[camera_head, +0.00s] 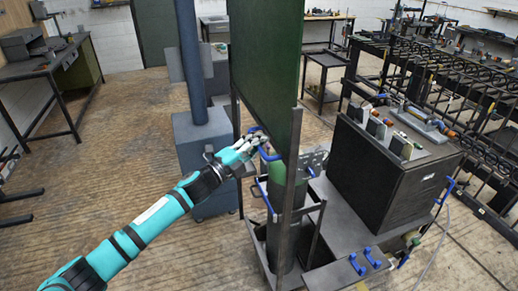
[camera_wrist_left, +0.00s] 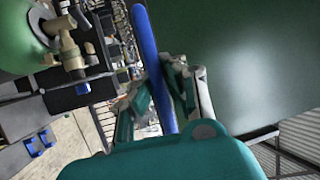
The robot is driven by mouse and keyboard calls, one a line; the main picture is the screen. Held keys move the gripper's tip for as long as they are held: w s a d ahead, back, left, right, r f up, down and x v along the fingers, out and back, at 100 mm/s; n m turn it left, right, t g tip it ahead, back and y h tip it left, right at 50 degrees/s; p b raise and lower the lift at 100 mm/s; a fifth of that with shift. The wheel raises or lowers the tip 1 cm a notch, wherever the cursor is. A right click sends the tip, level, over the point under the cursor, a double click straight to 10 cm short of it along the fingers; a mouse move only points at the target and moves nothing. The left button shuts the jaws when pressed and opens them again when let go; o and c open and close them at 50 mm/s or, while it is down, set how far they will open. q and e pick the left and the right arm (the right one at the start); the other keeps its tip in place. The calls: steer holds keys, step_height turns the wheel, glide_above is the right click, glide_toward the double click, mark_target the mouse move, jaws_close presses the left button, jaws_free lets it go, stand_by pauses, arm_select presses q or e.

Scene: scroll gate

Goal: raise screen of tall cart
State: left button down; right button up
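The screen (camera_head: 266,62) is a large dark green panel in the upright frame of the tall cart (camera_head: 289,205); it also fills the right of the left wrist view (camera_wrist_left: 245,60). A blue handle (camera_head: 270,154) sits at the screen's lower edge. In the left wrist view it is a long blue bar (camera_wrist_left: 150,50) running between my fingers. My left gripper (camera_head: 252,143) is at this handle, with its fingertips (camera_wrist_left: 158,85) drawn in close on both sides of the bar. The exact contact is partly hidden. My right gripper is not in view.
A green cylinder (camera_head: 274,190) stands in the cart below the screen. A dark box cabinet (camera_head: 380,175) with tools on top is to the right. A grey column (camera_head: 190,70) on a base stands behind my left arm. Floor at the left is clear.

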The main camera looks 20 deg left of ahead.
arm_select(q)
steer(key=shift+r, duration=0.75)
steer(key=shift+r+p, duration=0.1)
steer(key=shift+p, duration=0.2)
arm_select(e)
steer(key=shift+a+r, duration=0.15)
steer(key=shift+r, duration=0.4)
arm_select(q)
steer(key=c, duration=1.3)
jaws_free()
steer(key=shift+s+a+r, duration=0.1)
steer(key=shift+s+a, duration=0.1)
steer(key=shift+c, duration=0.2)
steer(key=shift+f, duration=0.2)
steer(key=v, duration=1.2)
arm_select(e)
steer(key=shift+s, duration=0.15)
arm_select(q)
steer(key=shift+r, duration=0.1)
